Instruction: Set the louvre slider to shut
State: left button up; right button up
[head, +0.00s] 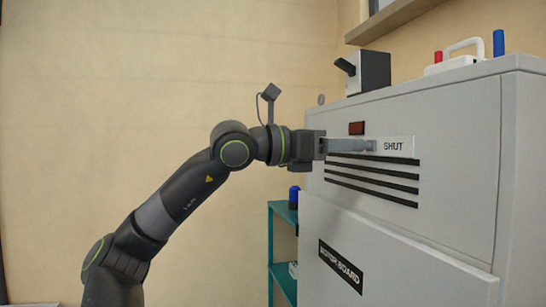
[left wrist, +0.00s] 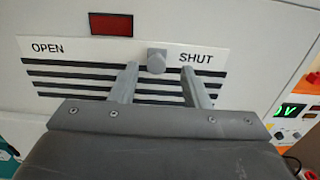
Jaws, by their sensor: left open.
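The louvre slider is a small grey knob (left wrist: 156,58) on a white label strip (left wrist: 90,48), seen in the left wrist view. It stands right of the strip's middle, just left of the word SHUT; OPEN is at the left end. The strip's SHUT end (head: 397,146) shows in the head view, above several dark louvre slots (head: 372,181). My left gripper (head: 368,146) is open at the strip. In the left wrist view its fingertips (left wrist: 160,68) stand either side of the knob, with gaps; I cannot tell whether they reach around it. My right gripper is not in view.
A red indicator (head: 356,128) sits above the strip on the grey cabinet (head: 455,150). A dark switch box (head: 370,73) and a white-handled case (head: 458,58) stand on top. A teal shelf (head: 283,240) is beside it. A green display (left wrist: 291,111) is at right.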

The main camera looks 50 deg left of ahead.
pick_arm(q)
jog(key=b+v, duration=1)
jog(key=v, duration=0.5)
jog(key=shift+d+b, duration=0.15)
jog(key=shift+b, duration=0.15)
